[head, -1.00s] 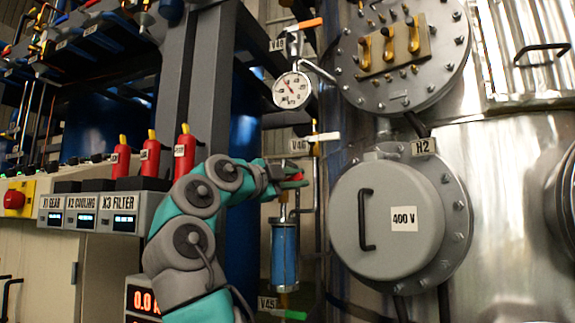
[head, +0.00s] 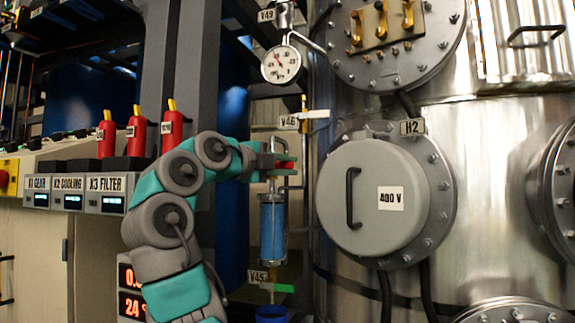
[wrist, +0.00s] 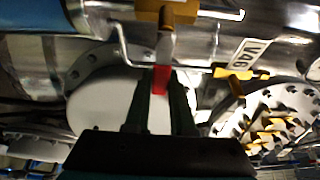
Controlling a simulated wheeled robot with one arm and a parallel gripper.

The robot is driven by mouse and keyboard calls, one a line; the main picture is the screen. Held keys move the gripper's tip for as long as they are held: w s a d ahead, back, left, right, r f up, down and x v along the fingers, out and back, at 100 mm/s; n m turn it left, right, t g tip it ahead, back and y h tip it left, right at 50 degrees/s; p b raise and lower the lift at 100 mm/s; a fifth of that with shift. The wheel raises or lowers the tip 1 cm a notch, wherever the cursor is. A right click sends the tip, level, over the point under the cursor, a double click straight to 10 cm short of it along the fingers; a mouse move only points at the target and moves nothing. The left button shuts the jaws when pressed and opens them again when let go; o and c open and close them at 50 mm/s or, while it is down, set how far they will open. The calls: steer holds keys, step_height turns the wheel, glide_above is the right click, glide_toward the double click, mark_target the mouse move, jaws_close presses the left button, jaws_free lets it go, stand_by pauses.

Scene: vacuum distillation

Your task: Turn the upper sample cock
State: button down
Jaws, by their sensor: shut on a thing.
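The upper sample cock has a red handle (head: 285,165) just above the blue sample cylinder (head: 272,228), beside the steel vessel. My gripper (head: 274,160) reaches it from the left in the head view and is shut on the red handle. In the wrist view the red handle (wrist: 161,80) sits between the two dark fingers of my gripper (wrist: 164,88), under a brass-coloured valve body (wrist: 166,12). The fingers hide part of the handle, so its exact angle is hard to read.
The white V46 handle (head: 314,114) and a pressure gauge (head: 281,65) are above. The green V45 handle (head: 284,288) and a blue container (head: 272,314) are below.

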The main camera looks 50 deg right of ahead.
steer(key=shift+f, duration=0.15)
steer(key=c, duration=0.8)
jaws_free()
steer(key=shift+o, duration=0.2)
steer(key=a, duration=0.7)
steer(key=shift+a, duration=0.4)
